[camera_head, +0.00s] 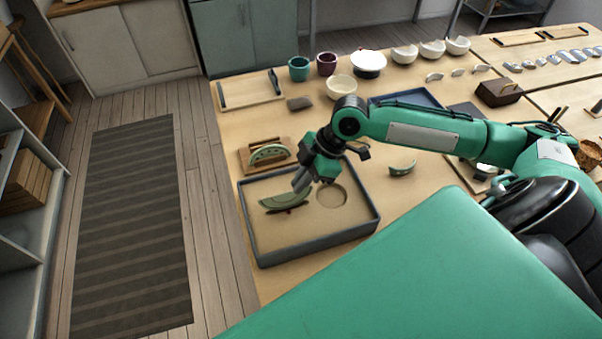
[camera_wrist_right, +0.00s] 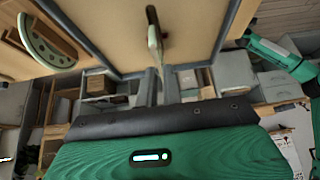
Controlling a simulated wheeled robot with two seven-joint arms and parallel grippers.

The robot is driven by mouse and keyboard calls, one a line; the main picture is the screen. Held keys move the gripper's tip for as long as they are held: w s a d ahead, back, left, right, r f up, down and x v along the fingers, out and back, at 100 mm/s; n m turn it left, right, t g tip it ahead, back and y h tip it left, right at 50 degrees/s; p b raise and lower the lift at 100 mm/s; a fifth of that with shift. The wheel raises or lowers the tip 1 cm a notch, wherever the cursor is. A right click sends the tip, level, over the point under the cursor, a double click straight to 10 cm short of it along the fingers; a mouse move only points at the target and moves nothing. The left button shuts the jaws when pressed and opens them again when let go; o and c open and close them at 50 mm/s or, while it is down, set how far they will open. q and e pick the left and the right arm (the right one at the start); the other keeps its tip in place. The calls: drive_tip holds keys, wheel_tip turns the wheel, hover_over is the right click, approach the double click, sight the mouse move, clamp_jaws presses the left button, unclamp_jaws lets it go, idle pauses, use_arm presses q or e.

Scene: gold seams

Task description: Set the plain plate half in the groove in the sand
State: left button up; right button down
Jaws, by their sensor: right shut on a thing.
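The plain plate half (camera_head: 284,201) is pale green and stands on edge over the left part of the sand tray (camera_head: 320,246). My right gripper (camera_head: 302,184) is shut on its upper right end. In the right wrist view the plate half (camera_wrist_right: 154,38) shows nearly edge-on between the fingertips (camera_wrist_right: 158,82). A dark narrow mark (camera_head: 290,211) lies in the sand under its lower edge; I cannot tell groove from shadow, nor whether the edge touches the sand. My left gripper is not seen.
A round hollow (camera_head: 331,195) lies in the sand to the right. Behind the tray, a wooden rack (camera_head: 247,163) holds another green half (camera_head: 268,153). A green shard (camera_head: 402,169) lies right of the tray. Cups and bowls (camera_head: 341,87) stand farther back.

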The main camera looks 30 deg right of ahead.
drive_tip(key=shift+f, duration=0.75)
idle(0.4)
idle(0.5)
drive_tip(key=shift+r+p, duration=0.1)
drive_tip(key=shift+p, duration=0.3)
drive_tip(key=shift+f, duration=0.95)
idle(1.0)
drive_tip(key=c, duration=1)
unclamp_jaws()
drive_tip(key=shift+r, duration=0.1)
